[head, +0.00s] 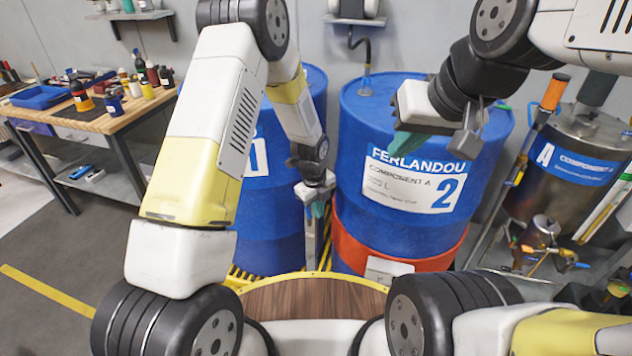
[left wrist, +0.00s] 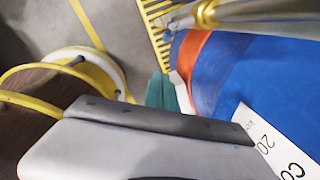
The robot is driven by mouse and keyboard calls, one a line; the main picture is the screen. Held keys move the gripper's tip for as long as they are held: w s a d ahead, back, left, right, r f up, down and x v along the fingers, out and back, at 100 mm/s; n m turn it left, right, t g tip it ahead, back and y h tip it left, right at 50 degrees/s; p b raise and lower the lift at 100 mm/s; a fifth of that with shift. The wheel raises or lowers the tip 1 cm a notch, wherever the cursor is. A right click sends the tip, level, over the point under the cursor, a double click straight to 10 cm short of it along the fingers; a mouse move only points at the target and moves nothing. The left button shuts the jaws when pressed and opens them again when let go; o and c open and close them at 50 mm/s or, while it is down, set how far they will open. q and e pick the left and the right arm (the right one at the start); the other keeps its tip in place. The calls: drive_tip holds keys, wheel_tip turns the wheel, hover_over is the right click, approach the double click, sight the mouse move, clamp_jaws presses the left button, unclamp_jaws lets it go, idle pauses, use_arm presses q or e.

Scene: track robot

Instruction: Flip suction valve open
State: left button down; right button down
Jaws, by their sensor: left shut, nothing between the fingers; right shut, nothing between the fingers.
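I cannot pick out the suction valve for certain. Small fittings with a blue handle (head: 581,265) sit on pipework at the foot of the steel tank (head: 535,190), right of the drums. My left gripper (head: 315,208) points down between blue drum 1 (head: 272,215) and blue drum 2 (head: 350,210). Its teal fingers are shut and empty; they also show in the left wrist view (left wrist: 168,95), beside the drum's orange band (left wrist: 192,55). My right gripper (head: 409,141) is shut and empty in front of drum 2's upper part, above its label, partly hidden by its own wrist.
A workbench (head: 120,118) with bottles and a blue tray (head: 40,97) stands at the left. An orange-handled tool (head: 553,92) stands beside the tank. A hose (head: 362,50) rises from drum 2.

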sight(309, 211)
use_arm(q)
drive_tip(key=shift+w+a+f, duration=0.55)
drive_tip(key=shift+w+f, duration=0.3)
drive_tip(key=shift+f, duration=0.05)
drive_tip(key=shift+w+a+f, duration=0.55)
drive_tip(key=shift+w+f, duration=0.3)
drive_tip(key=shift+w+a+f+y, duration=0.1)
drive_tip(key=shift+a+f+y, duration=0.3)
drive_tip(key=shift+y, duration=0.1)
drive_tip(key=shift+d, duration=0.1)
drive_tip(key=shift+r, duration=0.1)
